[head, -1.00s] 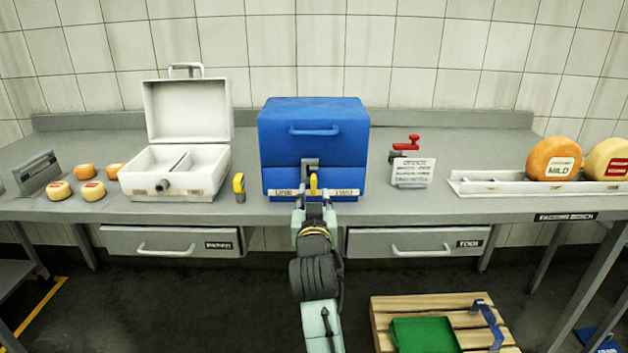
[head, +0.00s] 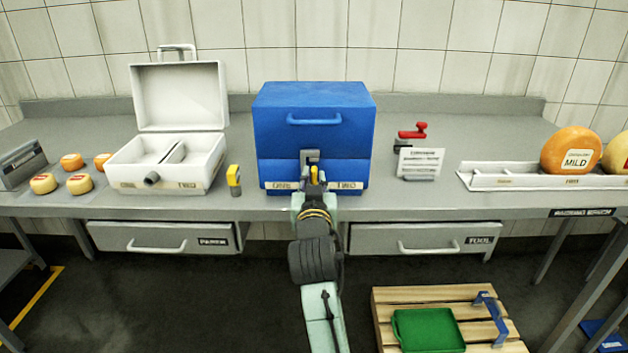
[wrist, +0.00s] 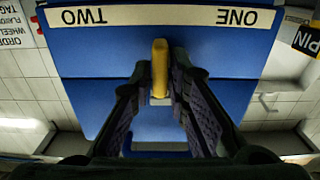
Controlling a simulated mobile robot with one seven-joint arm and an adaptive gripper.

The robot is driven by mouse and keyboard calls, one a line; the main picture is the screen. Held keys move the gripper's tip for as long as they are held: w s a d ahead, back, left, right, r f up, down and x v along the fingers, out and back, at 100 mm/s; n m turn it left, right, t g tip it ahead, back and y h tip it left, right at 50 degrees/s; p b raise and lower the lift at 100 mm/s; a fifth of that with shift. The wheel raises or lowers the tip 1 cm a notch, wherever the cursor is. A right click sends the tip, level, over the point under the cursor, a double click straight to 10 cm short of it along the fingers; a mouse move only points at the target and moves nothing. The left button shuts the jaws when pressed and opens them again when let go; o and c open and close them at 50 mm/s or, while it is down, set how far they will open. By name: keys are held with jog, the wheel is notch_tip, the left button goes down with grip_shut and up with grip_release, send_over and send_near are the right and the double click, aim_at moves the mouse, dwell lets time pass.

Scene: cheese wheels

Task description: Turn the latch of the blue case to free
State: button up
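The blue case (head: 313,135) stands closed on the bench in the middle of the head view, with a handle on its upper front. Its yellow latch (wrist: 160,68) points roughly straight along the front, between the words ONE and TWO on a pale label strip (wrist: 160,16). The wrist view is upside down. My gripper (wrist: 161,75) is at the case front, with one finger on each side of the latch, closed in on it. In the head view my gripper (head: 314,190) covers part of the latch; a grey bracket (head: 309,157) shows just above it.
An open white case (head: 170,165) and a small yellow-handled piece (head: 234,180) stand left of the blue case. A red-handled fixture with a sign (head: 420,163) stands right. Cheese wheels lie at both bench ends. A pallet with a green tray (head: 428,330) is on the floor.

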grip_shut()
jog(key=shift+n, duration=0.3)
jog(key=n+b, duration=0.1)
jog(key=n, duration=0.2)
jog(key=shift+a, duration=0.1)
jog(key=n+b, duration=0.1)
jog(key=n, duration=0.4)
jog(key=n+b, duration=0.1)
jog(key=n, duration=0.3)
jog(key=shift+a+f, duration=0.1)
jog(key=n+b, duration=0.2)
jog(key=n, duration=0.3)
jog(key=shift+n, duration=0.3)
dwell(0.4)
